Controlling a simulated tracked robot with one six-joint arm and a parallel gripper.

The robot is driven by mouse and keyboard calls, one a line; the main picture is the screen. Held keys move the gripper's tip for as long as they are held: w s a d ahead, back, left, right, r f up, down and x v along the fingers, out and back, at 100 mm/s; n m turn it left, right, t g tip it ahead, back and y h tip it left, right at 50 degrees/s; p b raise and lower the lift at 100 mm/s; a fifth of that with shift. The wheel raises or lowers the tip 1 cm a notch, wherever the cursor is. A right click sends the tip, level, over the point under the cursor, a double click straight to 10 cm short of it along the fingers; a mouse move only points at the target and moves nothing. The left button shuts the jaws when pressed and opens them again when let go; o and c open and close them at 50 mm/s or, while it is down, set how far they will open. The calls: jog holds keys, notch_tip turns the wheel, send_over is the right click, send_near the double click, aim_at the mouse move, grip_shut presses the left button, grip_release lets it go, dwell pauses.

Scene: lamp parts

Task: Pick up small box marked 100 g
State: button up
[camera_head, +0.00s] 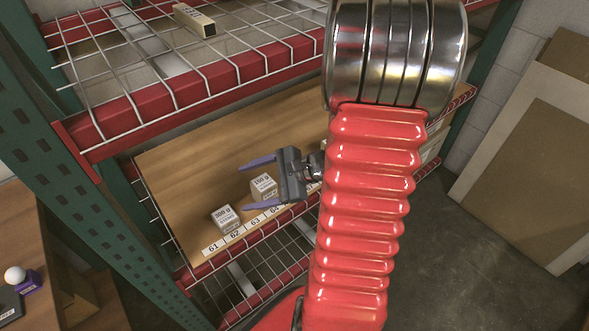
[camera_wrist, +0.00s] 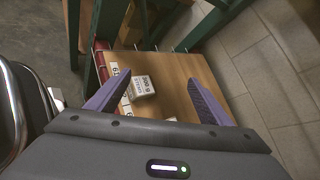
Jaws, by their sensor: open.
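My gripper (camera_head: 245,187) is open over the wooden shelf board, its two purple fingers pointing left in the head view. A small pale box (camera_head: 264,188) appears between the fingers in that view; its label looks like 100 g or 150 g, too small to be sure. A second box (camera_head: 225,217), whose label seems to read 300 g, stands to its lower left, outside the fingers. In the wrist view, the open gripper (camera_wrist: 158,77) has this second box (camera_wrist: 143,87) beyond it. A sliver of a white box (camera_wrist: 172,119) shows at the palm edge, mostly hidden.
A number strip (camera_head: 240,236) runs along the front edge of the wooden board (camera_head: 190,165). A wire shelf (camera_head: 190,75) with a red beam lies above. A green upright (camera_head: 70,175) stands at the left. Board space left of the fingers is clear.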

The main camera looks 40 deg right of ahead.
jog(key=s+d+f+m+t+h, duration=0.1)
jog(key=s+d+f+m+h, duration=0.1)
jog(key=d, duration=0.5)
jog(key=s+d+f+m+t+h, duration=0.2)
jog(key=s+d+f+m+h, duration=0.1)
jog(key=d+f+m, duration=0.3)
jog(key=s+d+f+m+t+h, duration=0.1)
jog(key=s+d+f+m+h, duration=0.1)
jog(key=d+f+m+h, duration=0.2)
jog(key=d+m, duration=0.2)
jog(key=d, duration=0.2)
jog(key=shift+s+d+f+m, duration=0.25)
jog(key=shift+d+f+m, duration=0.05)
jog(key=shift+f+m, duration=0.1)
jog(key=shift+t, duration=0.3)
jog(key=x, duration=0.7)
jog(key=shift+w, duration=0.2)
jog(key=shift+w+d+f, duration=0.1)
jog(key=shift+w+f, duration=0.1)
jog(key=shift+w, duration=0.35)
jog(key=shift+d+x, duration=0.2)
jog(key=shift+x, duration=1.1)
jog(key=shift+d+x, duration=0.15)
jog(key=shift+x, duration=1.2)
